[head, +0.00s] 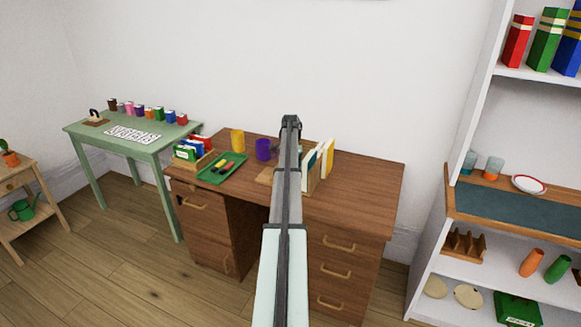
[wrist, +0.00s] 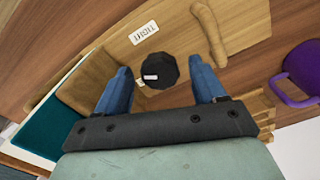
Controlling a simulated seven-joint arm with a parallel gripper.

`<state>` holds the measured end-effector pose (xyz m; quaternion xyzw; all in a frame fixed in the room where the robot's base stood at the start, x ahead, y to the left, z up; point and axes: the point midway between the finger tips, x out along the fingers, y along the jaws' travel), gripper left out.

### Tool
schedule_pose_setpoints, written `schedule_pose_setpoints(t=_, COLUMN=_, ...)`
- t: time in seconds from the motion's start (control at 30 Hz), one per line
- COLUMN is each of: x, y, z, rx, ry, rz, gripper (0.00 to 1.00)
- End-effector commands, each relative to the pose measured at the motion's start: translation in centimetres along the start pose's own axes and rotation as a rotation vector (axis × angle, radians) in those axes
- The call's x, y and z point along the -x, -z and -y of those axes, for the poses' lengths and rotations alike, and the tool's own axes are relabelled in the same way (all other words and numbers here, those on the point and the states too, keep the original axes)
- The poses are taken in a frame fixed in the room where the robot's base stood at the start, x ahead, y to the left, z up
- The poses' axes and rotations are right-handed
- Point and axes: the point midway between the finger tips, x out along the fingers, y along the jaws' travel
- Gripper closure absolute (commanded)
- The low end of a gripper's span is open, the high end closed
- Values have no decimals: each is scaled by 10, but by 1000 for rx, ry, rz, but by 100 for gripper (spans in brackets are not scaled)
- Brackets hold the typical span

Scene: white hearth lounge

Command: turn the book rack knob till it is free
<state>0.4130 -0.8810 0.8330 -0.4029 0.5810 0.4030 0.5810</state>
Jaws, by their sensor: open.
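A black round knob (wrist: 160,72) with a small white mark shows in the wrist view on the light wooden base of the book rack (wrist: 245,22). A white label (wrist: 144,33), seemingly reading TIGHT, lies beside it. My gripper (wrist: 160,66) is open, with one blue finger on each side of the knob and a visible gap to it. Whether the fingertips reach down to the knob's height I cannot tell. In the head view, my arm hides the knob and gripper; the rack's side (head: 313,181) and its upright books (head: 327,158) show right of the arm.
A curved wooden piece (wrist: 209,34) lies near the right finger. A purple mug (wrist: 302,72) stands beyond it at the right. On the brown desk (head: 365,190) are a yellow cup (head: 237,140) and a green tray (head: 210,177). The desk's right part is clear.

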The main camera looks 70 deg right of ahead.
Motion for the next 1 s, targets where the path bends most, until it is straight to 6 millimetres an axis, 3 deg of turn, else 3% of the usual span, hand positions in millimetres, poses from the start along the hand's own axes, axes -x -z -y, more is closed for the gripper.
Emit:
schedule_pose_setpoints(t=0.23, x=0, y=0, z=0, rx=0, ry=0, rz=0, gripper=30)
schedule_pose_setpoints(t=0.8, x=0, y=0, z=0, rx=0, ry=0, rz=0, gripper=85)
schedule_pose_setpoints(t=1.0, x=0, y=0, z=0, rx=10, ry=0, rz=0, gripper=86)
